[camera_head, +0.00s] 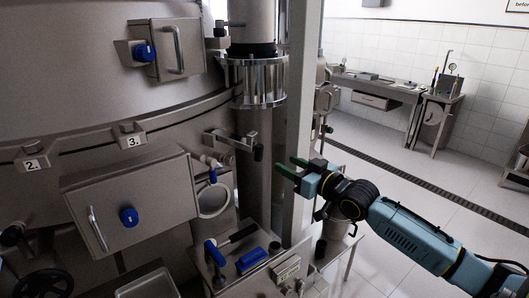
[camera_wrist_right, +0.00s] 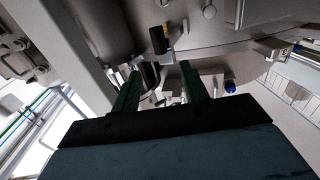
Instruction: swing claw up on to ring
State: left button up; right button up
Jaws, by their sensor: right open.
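A metal claw (camera_head: 230,139) with a black grip (camera_head: 259,153) at its end juts out from the machine side, near the middle of the head view. A black grip also shows in the right wrist view (camera_wrist_right: 158,40), beyond the fingers. The curved metal ring (camera_head: 185,113) runs round the machine body, above and left of the claw. My right gripper (camera_head: 291,167) is open, with green fingers pointing left, close to the right of the black grip. In the wrist view its fingers (camera_wrist_right: 160,80) are apart and nothing is held between them. My left gripper is out of view.
A vertical pipe with a shiny collar (camera_head: 258,82) and a pale post (camera_head: 304,110) stand close to my right gripper. Below are a blue-handled tool (camera_head: 252,259) and a small metal table. Boxes with blue knobs (camera_head: 128,217) project at left. Open floor lies at right.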

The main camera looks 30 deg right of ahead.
aim_at(262, 151)
jog(key=w, duration=0.3)
jog(key=w+a, duration=0.1)
jog(key=w, duration=0.6)
jog(key=shift+a+p, duration=0.35)
jog(key=shift+a, duration=0.05)
grip_shut()
